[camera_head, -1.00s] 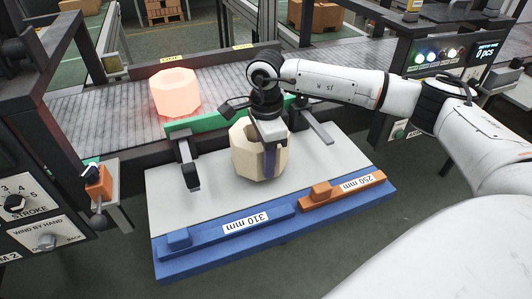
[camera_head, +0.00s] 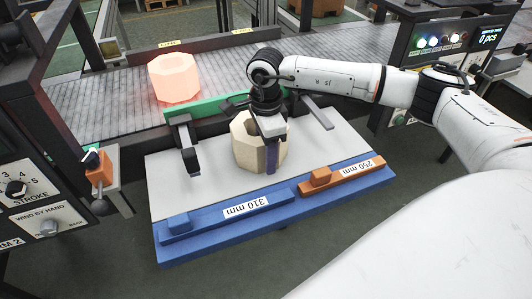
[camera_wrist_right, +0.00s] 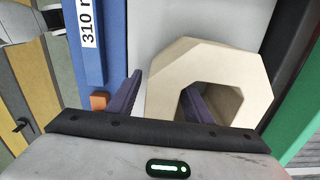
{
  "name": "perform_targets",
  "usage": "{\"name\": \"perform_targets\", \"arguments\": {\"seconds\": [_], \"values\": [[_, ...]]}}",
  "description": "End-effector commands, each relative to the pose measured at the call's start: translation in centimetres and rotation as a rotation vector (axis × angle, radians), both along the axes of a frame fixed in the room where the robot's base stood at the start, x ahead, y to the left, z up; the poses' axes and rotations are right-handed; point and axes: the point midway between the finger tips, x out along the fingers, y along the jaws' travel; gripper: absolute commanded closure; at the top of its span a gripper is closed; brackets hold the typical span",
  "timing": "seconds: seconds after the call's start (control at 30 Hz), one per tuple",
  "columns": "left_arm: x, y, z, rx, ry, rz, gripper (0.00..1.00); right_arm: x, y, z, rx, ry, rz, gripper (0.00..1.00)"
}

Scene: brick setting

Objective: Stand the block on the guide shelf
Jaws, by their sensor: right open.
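A cream, hollow eight-sided block (camera_head: 246,147) stands on the pale grey plate of the guide shelf (camera_head: 330,150). It also shows in the right wrist view (camera_wrist_right: 250,75), its opening facing the camera. My right gripper (camera_head: 271,150) is over the block, pointing down and open. In the right wrist view its fingers (camera_wrist_right: 160,100) straddle the block's near wall: one is outside the block, the other reaches into the opening. Whether either finger touches the wall cannot be told. A similar block (camera_head: 173,77) glows pinkish on the conveyor behind. My left gripper is out of view.
A blue front strip (camera_head: 170,249) carries a blue bar marked 310 mm (camera_head: 245,205) and an orange bar marked 250 mm (camera_head: 342,179). Dark arms (camera_head: 187,150) and a green rail (camera_head: 205,108) stand at the plate's back.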

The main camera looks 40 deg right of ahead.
Motion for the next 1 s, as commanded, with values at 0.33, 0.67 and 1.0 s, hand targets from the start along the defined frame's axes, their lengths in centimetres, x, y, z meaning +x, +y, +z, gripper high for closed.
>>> {"name": "perform_targets", "arguments": {"seconds": [0.33,0.67,1.0], "values": [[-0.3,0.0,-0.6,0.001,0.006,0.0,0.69,0.1,0.0,5.0,0.0,-0.005,0.0,0.54],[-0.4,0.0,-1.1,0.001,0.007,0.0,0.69,0.1,0.0,11.1,0.0,-0.003,0.001,0.54],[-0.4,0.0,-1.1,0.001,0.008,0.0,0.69,0.0,0.0,12.3,0.0,0.0,0.001,0.54]]}}
